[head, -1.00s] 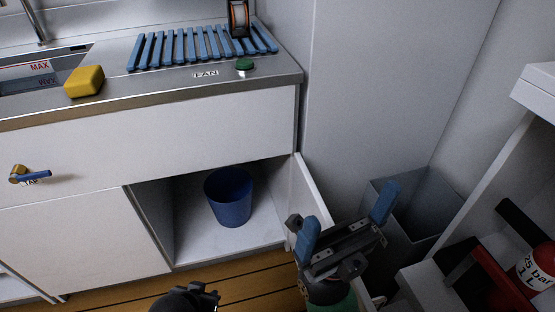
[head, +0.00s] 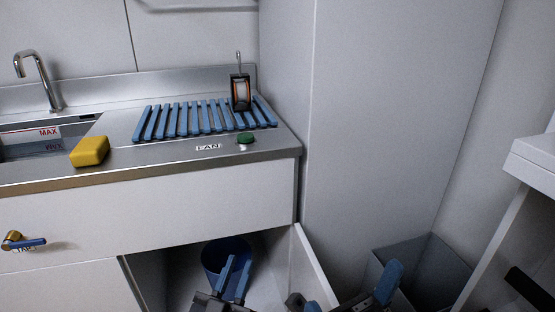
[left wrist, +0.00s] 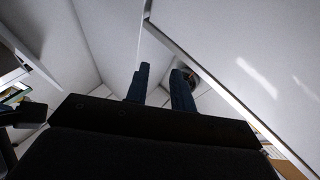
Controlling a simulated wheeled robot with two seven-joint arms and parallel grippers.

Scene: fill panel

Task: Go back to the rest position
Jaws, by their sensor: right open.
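My left gripper (head: 236,270) is at the bottom of the head view, in front of the open cabinet and the blue bucket. Its two blue fingers stand a little apart with nothing between them. The left wrist view shows the same fingers (left wrist: 160,82) with a narrow empty gap. My right gripper (head: 350,298) is at the bottom edge, right of the cabinet door. It is open, its fingers wide apart and empty. Its lower part is cut off by the frame.
The blue bucket (head: 212,258) stands inside the cabinet. The open cabinet door (head: 312,262) lies between my grippers. A grey bin (head: 436,262) stands at the right. The counter (head: 120,170) holds a yellow sponge (head: 90,151), a blue rack (head: 200,118) and a green button (head: 246,138).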

